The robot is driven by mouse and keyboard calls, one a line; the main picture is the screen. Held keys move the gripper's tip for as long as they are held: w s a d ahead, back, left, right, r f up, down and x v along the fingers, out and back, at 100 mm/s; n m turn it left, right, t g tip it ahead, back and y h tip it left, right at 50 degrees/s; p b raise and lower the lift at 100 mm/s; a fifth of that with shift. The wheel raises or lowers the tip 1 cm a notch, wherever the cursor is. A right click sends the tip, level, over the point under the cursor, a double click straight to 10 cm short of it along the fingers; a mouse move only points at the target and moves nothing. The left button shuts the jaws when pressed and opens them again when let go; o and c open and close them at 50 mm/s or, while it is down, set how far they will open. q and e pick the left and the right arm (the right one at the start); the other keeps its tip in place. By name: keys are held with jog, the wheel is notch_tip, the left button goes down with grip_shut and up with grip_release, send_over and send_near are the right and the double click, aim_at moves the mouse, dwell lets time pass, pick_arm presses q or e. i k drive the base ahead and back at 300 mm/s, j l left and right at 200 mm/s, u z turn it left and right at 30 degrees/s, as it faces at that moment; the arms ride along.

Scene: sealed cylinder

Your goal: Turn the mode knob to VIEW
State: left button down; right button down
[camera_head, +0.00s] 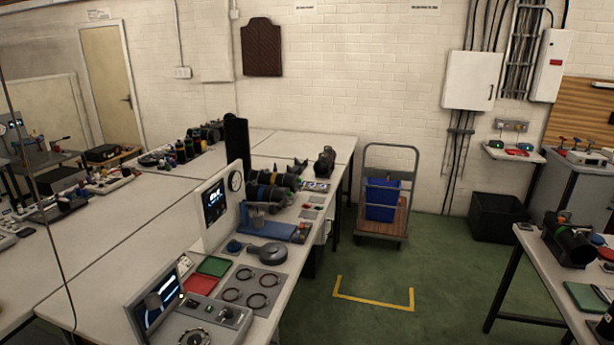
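A grey control box (212,322) with a tilted screen (158,302) stands at the near end of the long white bench, at the bottom of the view. A round dark dial (195,338) sits on its top, partly cut off by the lower picture edge. A small dark knob (226,314) sits on the strip behind it. I cannot tell which of these is the mode knob, and no VIEW label is readable. Neither of my grippers is clearly in view.
Red (200,284) and green (213,266) pads and a ring plate (252,290) lie behind the box. A trolley (381,220) with a blue bin (382,200) stands beyond. The green floor (380,270) between the benches is open. A right-hand table (548,267) holds equipment.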

aim_at(228, 313)
jog(key=i+l+u, duration=0.15)
jog(key=u, duration=0.35)
jog(key=i+l+u, duration=0.1)
jog(key=l+u, duration=0.15)
jog(key=u, duration=0.2)
jog(key=i+l+u, duration=0.1)
jog(key=l+u, duration=0.2)
jog(key=u, duration=0.2)
